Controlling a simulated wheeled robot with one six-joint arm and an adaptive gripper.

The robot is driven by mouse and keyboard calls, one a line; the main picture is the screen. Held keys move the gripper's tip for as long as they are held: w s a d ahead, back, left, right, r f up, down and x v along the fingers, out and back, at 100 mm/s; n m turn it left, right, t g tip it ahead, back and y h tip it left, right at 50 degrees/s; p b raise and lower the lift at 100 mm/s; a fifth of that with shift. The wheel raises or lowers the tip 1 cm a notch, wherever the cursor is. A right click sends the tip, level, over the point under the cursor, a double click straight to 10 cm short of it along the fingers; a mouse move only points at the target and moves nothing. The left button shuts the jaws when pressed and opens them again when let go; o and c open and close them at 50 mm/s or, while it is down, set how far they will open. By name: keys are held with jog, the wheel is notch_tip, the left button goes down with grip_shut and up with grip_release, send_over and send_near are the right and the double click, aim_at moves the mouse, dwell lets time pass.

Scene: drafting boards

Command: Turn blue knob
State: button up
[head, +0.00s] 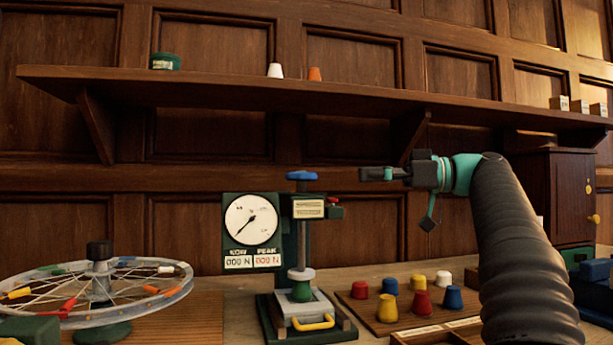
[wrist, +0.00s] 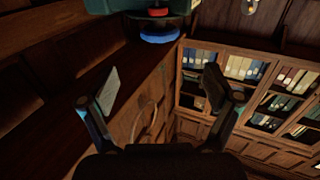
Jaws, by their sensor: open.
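The blue knob (head: 301,176) sits on top of a dark green press (head: 303,235) with a round dial in the head view. My gripper (head: 366,174) is to the right of the knob at about its height, pointing left, with a clear gap between them. In the wrist view the fingers of my gripper (wrist: 160,86) are spread apart with nothing between them. A blue disc, which looks like the knob (wrist: 160,35), shows at the top of that view, beyond the fingertips, with a red part by it.
A dial gauge (head: 251,220) stands left of the press. A small red knob (head: 333,200) sticks out on its right. A spoked wheel (head: 95,292) is at left. A board (head: 365,312) with several coloured pegs is at right. A shelf (head: 330,96) runs above.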

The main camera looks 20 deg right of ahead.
aim_at(302, 176)
jog(key=x, duration=1.2)
jog(key=shift+w+a, duration=0.1)
jog(key=shift+a, duration=0.1)
jog(key=c, duration=1.1)
